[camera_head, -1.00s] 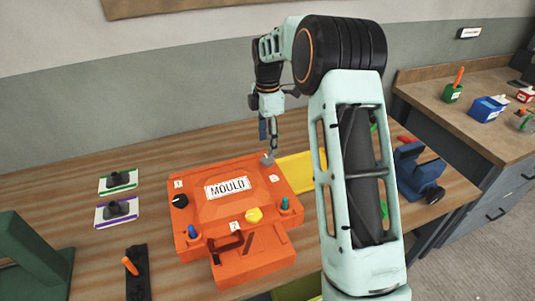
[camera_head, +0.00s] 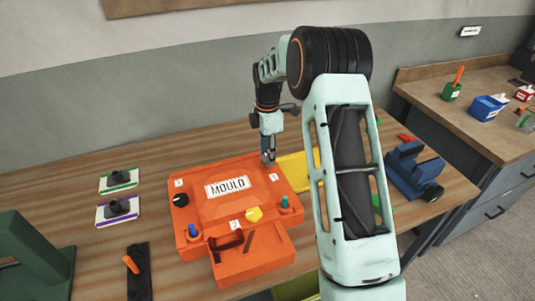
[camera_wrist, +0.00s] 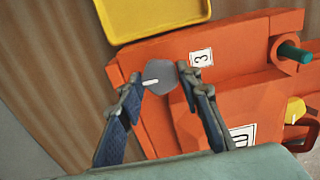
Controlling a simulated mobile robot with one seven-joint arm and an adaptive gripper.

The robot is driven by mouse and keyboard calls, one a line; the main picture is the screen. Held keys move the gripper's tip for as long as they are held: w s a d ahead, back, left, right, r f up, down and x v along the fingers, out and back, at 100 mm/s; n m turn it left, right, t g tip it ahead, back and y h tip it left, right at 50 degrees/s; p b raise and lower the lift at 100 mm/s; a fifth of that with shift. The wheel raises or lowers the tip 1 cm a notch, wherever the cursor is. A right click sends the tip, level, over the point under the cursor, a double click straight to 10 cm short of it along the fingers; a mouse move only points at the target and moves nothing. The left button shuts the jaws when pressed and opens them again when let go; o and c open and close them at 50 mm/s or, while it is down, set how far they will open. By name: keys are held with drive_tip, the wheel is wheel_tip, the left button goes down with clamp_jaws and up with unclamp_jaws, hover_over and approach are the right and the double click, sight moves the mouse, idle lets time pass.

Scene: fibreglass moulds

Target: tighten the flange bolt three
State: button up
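The orange mould (camera_head: 215,180) sits on the bench with its "MOULD" plate facing up. Flange bolt three, a grey head with a white mark (camera_wrist: 158,77), stands near the label "3" (camera_wrist: 201,58) at the mould's far right corner.
A black knob (camera_head: 180,200), blue knob (camera_head: 194,231), yellow knob (camera_head: 254,214) and teal knob (camera_head: 285,204) stand on the mould. A blue vise-like block (camera_head: 412,170) is at right.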

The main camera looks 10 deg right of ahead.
drive_tip(key=c, duration=0.3)
drive_tip(key=shift+c, duration=0.2)
